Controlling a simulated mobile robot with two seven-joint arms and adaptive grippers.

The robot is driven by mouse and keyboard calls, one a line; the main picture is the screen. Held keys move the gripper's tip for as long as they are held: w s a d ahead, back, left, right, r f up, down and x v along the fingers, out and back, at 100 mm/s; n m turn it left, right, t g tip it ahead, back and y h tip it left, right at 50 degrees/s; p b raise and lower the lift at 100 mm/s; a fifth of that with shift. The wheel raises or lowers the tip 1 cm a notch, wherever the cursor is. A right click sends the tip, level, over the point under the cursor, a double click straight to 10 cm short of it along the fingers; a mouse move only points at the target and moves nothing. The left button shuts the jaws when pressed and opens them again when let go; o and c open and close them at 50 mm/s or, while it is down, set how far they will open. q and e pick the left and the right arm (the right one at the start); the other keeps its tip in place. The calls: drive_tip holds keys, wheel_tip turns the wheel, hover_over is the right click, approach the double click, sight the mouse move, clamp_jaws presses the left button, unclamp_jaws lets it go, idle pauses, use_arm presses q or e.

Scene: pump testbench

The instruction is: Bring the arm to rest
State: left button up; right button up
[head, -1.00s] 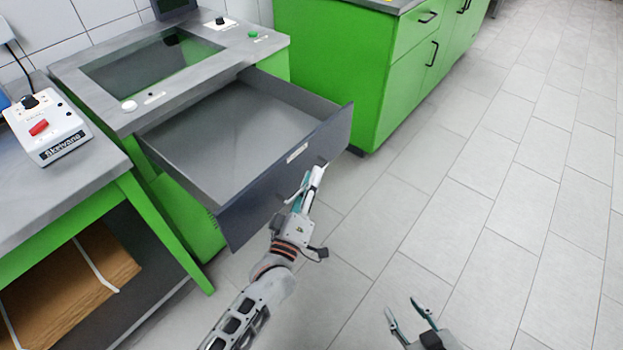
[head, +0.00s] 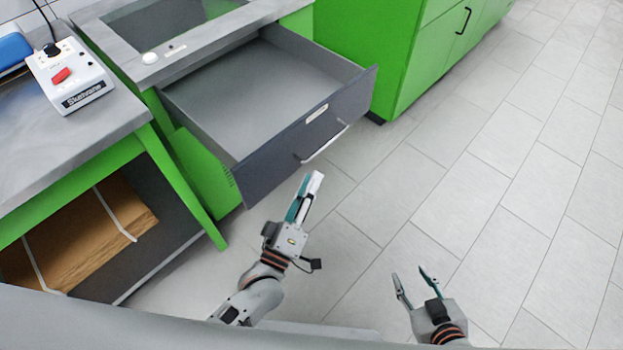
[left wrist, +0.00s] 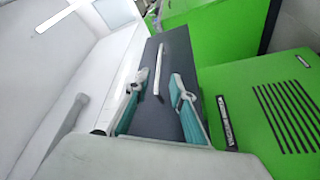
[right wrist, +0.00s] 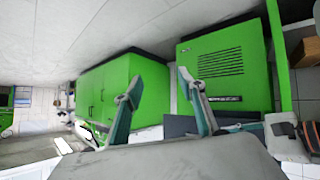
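My left gripper (head: 308,188) is in front of the open drawer's dark front (head: 310,138), clear of its metal handle (head: 325,143). In the left wrist view its two fingers (left wrist: 157,88) stand apart with nothing between them, and the drawer front with its handle (left wrist: 158,68) shows beyond. My right gripper (head: 414,284) is low over the tiled floor at the lower right, open and empty. Its spread fingers also show in the right wrist view (right wrist: 165,80).
The empty drawer (head: 255,90) sticks out of the green testbench. A workbench (head: 85,140) on the left carries a white control box (head: 68,78) with a red switch. A green cabinet (head: 400,50) stands behind. The floor (head: 490,180) to the right is clear.

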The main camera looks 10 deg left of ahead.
idle(0.3)
use_arm(q)
drive_tip(key=s+a+f+m+g+y+p, duration=0.2)
drive_tip(key=s+a+f+m+g+p, duration=0.1)
drive_tip(key=s+a+m, duration=0.3)
drive_tip(key=s+a+f+m+g+y+p, duration=0.1)
drive_tip(key=s+a+f+m+g+p, duration=0.2)
drive_tip(key=s+a, duration=0.6)
wheel_tip(320, 180, down, 3)
drive_tip(key=s+m+g, duration=0.1)
drive_tip(key=m+g, duration=0.2)
drive_tip(key=shift+s+a+r+y, duration=0.15)
drive_tip(key=shift+s+a+y, duration=0.1)
drive_tip(key=shift+y, duration=0.15)
use_arm(e)
drive_tip(key=shift+m, duration=0.3)
drive_tip(key=r, duration=0.1)
drive_tip(key=a+r, duration=0.1)
drive_tip(key=r, duration=0.2)
drive_tip(key=shift+s+a+r, duration=0.15)
drive_tip(key=shift+s+a, duration=0.1)
drive_tip(key=shift+s, duration=0.1)
use_arm(q)
drive_tip(key=shift+w, duration=0.1)
use_arm(e)
drive_tip(key=shift+w+d+r, duration=0.1)
drive_tip(key=shift+w+r, duration=0.15)
drive_tip(key=shift+r, duration=0.1)
